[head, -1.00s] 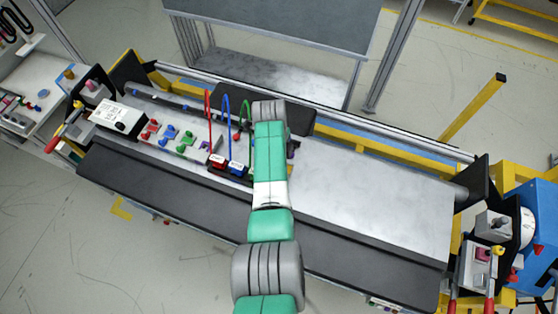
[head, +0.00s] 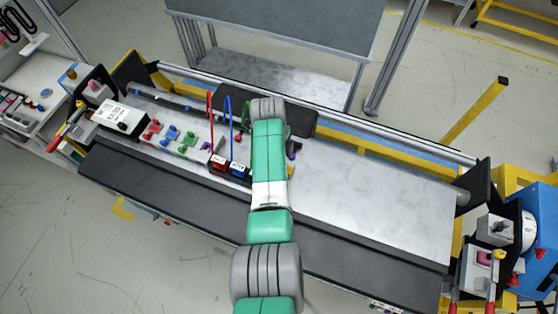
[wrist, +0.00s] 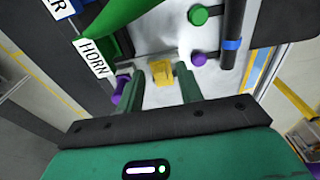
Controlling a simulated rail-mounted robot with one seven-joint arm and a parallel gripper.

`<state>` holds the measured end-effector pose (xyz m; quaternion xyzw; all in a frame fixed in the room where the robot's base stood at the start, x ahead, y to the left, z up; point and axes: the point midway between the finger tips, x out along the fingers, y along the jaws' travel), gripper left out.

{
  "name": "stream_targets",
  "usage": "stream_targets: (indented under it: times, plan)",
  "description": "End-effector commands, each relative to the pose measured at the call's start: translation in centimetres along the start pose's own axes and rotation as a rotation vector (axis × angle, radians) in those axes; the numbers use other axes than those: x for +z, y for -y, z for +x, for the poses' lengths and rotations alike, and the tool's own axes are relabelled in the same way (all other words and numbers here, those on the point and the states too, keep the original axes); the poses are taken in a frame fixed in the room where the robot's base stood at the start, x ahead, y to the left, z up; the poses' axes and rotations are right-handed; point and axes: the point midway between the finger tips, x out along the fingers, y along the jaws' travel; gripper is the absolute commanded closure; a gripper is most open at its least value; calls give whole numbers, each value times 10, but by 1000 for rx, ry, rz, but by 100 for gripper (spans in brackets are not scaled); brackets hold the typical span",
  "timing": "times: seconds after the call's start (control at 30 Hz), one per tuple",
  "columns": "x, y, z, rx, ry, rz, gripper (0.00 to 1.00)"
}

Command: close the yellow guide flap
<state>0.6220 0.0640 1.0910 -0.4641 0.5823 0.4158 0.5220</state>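The yellow guide flap (wrist: 162,72) shows in the wrist view as a small yellow block-like part on the pale metal surface. How far open it stands cannot be told from this angle. My gripper (wrist: 158,78) is open, with one green finger on each side of the flap in the picture; I see no clear contact with it. In the head view, my arm hides the gripper. A small yellow bit (head: 290,171) shows just right of my arm; I cannot tell if it is the flap.
A green connector labelled HORN (wrist: 92,58) is left of the fingers in the wrist view. A black bar with a blue band (wrist: 232,45) and purple and green knobs lie to the right. In the head view, red and blue connectors (head: 228,166) stand left of my arm; the right panel is clear.

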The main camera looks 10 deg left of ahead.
Motion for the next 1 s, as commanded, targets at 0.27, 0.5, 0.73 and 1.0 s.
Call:
stream_targets:
  times: [0.27,0.5,0.73,1.0]
  plan:
    - [0,0,-52,-2,2,0,64]
    - [0,0,-63,1,0,0,64]
    - [0,0,-63,0,0,0,64]
    - [4,14,-83,-88,41,-73,64]
